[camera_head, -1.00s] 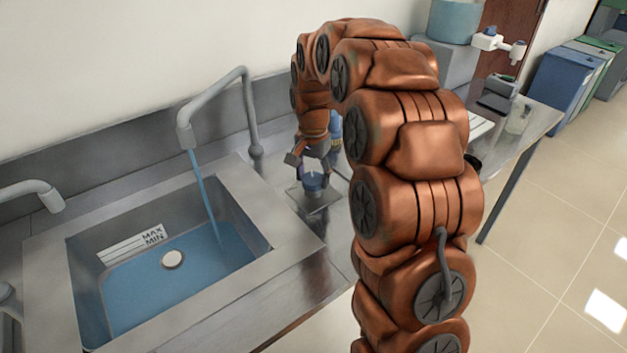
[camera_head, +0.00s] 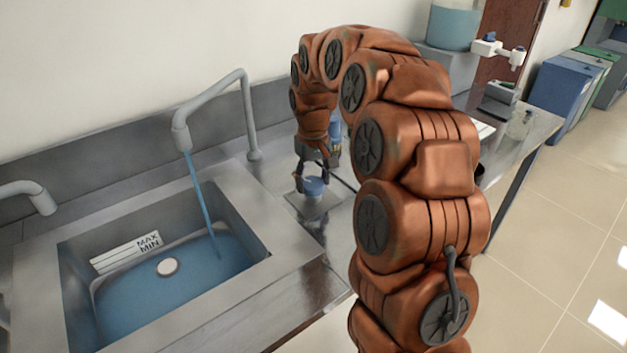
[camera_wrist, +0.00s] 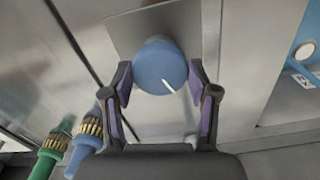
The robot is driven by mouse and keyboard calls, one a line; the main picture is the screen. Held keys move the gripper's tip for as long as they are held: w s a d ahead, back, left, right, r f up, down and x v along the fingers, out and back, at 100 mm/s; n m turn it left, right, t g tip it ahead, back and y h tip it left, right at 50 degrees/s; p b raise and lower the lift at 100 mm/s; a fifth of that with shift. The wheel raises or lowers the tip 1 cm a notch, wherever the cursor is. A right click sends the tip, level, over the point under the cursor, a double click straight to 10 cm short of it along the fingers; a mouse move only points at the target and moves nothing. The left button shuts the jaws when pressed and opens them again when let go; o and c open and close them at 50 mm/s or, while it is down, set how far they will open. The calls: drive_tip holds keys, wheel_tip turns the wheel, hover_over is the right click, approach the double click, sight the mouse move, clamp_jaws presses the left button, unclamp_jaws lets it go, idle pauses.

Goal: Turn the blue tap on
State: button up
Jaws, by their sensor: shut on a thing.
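The blue tap is a round blue knob with a white line on top, on a square metal plate; it shows in the head view (camera_head: 314,186) and in the wrist view (camera_wrist: 159,68). My gripper (camera_head: 312,180) points down over it. In the wrist view my gripper (camera_wrist: 160,82) has one finger on each side of the knob and is shut on it. The white line points down and to the right there. Blue water runs from the curved grey spout (camera_head: 181,137) into the sink (camera_head: 262,222), where blue water lies around the white round drain plug (camera_head: 167,266).
A second grey spout (camera_head: 32,193) is at the left edge. A MAX/MIN label (camera_head: 128,252) is on the sink wall. In the wrist view, green (camera_wrist: 50,150) and blue (camera_wrist: 84,146) brass-ringed fittings are at lower left. A blue tank (camera_head: 455,25) stands at the back.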

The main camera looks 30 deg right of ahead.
sight(313, 182)
drive_tip(key=shift+n, duration=1.1)
drive_tip(key=o, duration=1.2)
drive_tip(key=shift+c, duration=0.2)
drive_tip(key=shift+r, duration=0.15)
wheel_tip(313, 182, up, 12)
drive_tip(key=shift+a, duration=0.1)
